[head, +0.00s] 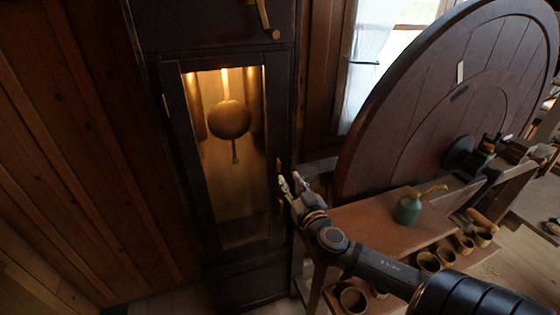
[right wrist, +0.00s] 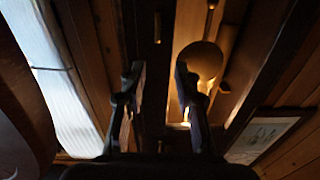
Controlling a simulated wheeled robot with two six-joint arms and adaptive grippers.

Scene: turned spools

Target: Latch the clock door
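The clock door (head: 177,118) is a tall dark frame around a lit window in the dark clock case. It looks closed or nearly so; I cannot tell whether it is flush. A brass pendulum (head: 229,120) hangs behind the window and also shows in the right wrist view (right wrist: 203,60). A small brass piece (head: 279,165), perhaps the latch, sits at the door's right edge. My right gripper (head: 291,181) is beside it, just below and to the right, fingers apart and empty. In the right wrist view the gripper (right wrist: 160,82) frames the dark case edge. Contact cannot be told. My left gripper is out of view.
A big round wooden wheel (head: 400,130) stands right of the clock. Below it a bench (head: 365,215) carries a green oil can (head: 408,208), with several wooden cups (head: 354,299) on lower shelves. A curtained window (head: 372,50) is behind. Plank wall fills the left.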

